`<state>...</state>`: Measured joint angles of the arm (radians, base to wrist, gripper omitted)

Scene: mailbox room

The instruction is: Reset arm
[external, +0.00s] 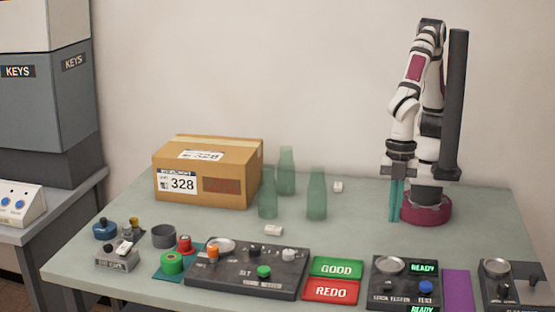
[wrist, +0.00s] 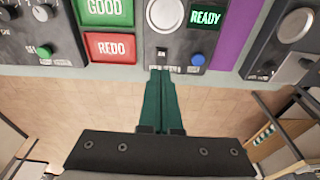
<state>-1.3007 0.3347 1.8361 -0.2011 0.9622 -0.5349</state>
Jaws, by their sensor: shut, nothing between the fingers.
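My gripper (external: 396,200) hangs below my folded arm at the right of the table, with its teal fingers pointing down. In the wrist view the two teal fingers (wrist: 161,80) lie together, shut with nothing between them. They appear over the front edge of the table, in line with the lock tester panel (wrist: 178,30). In the external view that panel (external: 405,283) shows a READY display, a round dish and a blue button. My arm stands upright and folded on its dark red base.
A cardboard box (external: 208,172) marked 328 stands at the back left, beside several green glass bottles (external: 317,195). Control panels (external: 250,268), a green GOOD pad (external: 336,268) and a red REDO pad (external: 331,290) line the front. The table's middle is mostly clear.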

